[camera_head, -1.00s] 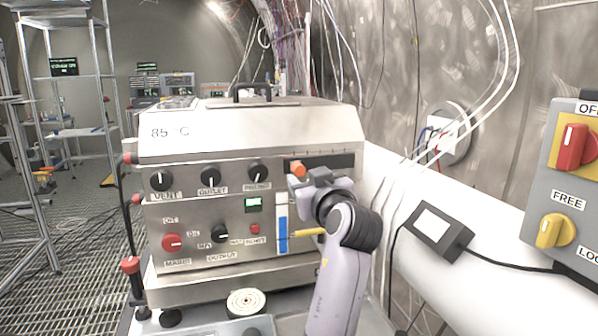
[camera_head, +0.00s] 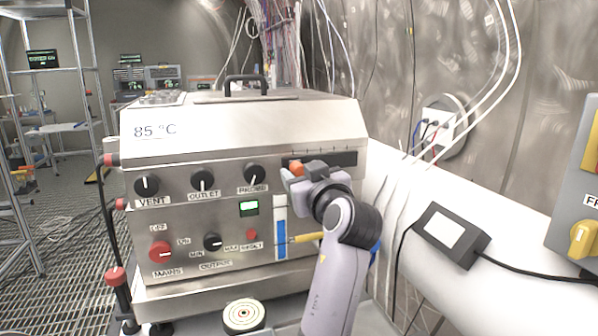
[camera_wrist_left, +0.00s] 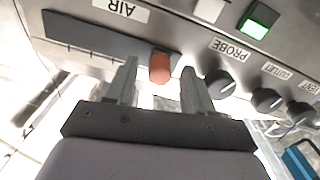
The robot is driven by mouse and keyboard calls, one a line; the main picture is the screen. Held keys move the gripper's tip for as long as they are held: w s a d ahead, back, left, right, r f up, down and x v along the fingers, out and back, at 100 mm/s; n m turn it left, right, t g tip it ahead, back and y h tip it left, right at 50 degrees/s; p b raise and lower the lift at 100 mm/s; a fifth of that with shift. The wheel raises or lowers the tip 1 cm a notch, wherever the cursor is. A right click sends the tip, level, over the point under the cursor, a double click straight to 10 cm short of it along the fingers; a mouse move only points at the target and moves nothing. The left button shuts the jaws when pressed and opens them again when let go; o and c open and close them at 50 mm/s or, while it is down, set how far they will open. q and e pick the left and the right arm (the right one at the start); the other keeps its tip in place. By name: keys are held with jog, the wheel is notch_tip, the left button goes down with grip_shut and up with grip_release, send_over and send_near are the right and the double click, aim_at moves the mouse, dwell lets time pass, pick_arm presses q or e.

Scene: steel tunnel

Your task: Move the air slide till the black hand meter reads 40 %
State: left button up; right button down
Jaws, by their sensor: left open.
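The air slide is an orange knob (camera_head: 296,167) at the left part of a dark slot (camera_head: 335,159) on the steel machine's front. In the left wrist view the knob (camera_wrist_left: 160,67) sits between the two spread fingers, with space on both sides, and the label AIR shows beside the slot. My left gripper (camera_head: 292,178) is open at the knob and not closed on it. The black hand meter (camera_head: 450,236) lies on the white pipe at the right. Its pale screen shows no figure I can read. My right gripper is not in view.
The steel machine (camera_head: 160,215) carries VENT, OUTLET and PROBE knobs, a red MAINS knob (camera_head: 160,252) and a lit green display (camera_head: 249,208). A yellow lever (camera_head: 308,237) sticks out beside my left arm. A grey switch box (camera_head: 578,205) stands at the right edge.

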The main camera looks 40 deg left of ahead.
pick_arm(q)
jog(key=shift+w+a, duration=0.1)
jog(key=shift+a, duration=0.1)
grip_shut()
jog(key=w+d, duration=0.1)
jog(key=w+d+b, duration=0.1)
jog(key=w, duration=0.1)
jog(key=shift+w, duration=0.3)
grip_release()
jog(key=shift+s, duration=0.1)
dwell(0.4)
